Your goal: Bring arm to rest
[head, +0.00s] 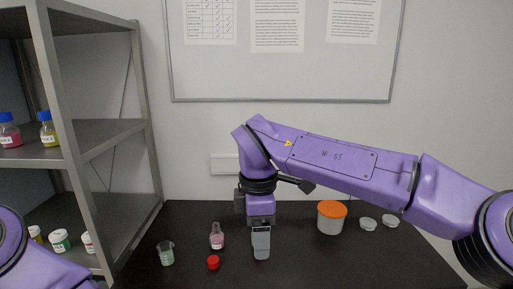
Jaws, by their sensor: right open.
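My right arm reaches in from the right across the middle of the head view. Its gripper (261,245) points down over the black table (315,272), to the right of the small bottle of pink liquid (217,240) and the red cap (213,262). The gripper is open; I see nothing held in it, though its far side is hidden. A part of my left arm shows at the lower left, and its gripper is outside the view.
A beaker of green liquid (167,256) stands left of the bottle. An orange-lidded white jar (331,220) and two small white dishes (368,224) (391,221) sit at the back right. A grey shelf (146,130) with several bottles stands left. A whiteboard (220,70) hangs behind.

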